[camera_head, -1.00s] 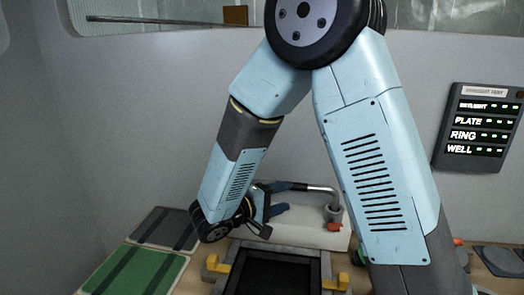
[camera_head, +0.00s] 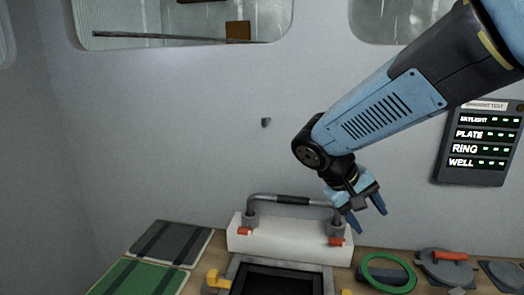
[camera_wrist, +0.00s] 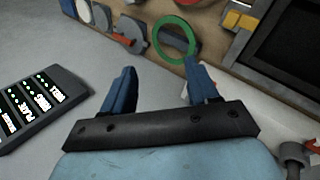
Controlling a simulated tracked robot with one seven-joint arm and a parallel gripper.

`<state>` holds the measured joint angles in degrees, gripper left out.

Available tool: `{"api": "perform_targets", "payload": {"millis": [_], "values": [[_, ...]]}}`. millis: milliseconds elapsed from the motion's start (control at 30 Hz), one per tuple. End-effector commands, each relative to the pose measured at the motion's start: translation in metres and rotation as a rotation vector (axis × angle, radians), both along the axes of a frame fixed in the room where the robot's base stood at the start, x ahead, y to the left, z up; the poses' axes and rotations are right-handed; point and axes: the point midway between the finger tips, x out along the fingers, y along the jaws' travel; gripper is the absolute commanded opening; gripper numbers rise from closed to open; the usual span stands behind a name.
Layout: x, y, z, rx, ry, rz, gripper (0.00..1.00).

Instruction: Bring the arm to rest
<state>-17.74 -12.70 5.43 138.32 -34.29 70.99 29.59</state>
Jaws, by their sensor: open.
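My gripper (camera_head: 366,217) hangs at the end of my blue arm, in front of the pale wall and above the right part of the bench. Its two blue fingers are apart with nothing between them. The wrist view also shows my gripper (camera_wrist: 155,88), open and empty. The green ring (camera_head: 388,272) lies on the bench below and to the right of the fingers, apart from them. The ring also shows in the wrist view (camera_wrist: 157,31), beyond the fingers.
A white block with a grey handle (camera_head: 290,238) stands at the back of the bench, left of my gripper. A dark framed opening (camera_head: 275,281) is in front of it. A grey plate with a red handle (camera_head: 446,266) lies to the right. A lit panel (camera_head: 479,143) is on the wall.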

Motion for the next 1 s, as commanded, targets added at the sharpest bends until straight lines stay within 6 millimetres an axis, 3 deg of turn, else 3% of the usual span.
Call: {"api": "perform_targets", "payload": {"millis": [600, 1000], "values": [[-0.054, -0.011, 0.046, 0.520, -0.306, -0.037, 0.59], [-0.066, -0.010, 0.071, 0.648, -0.483, -0.007, 0.59]]}}
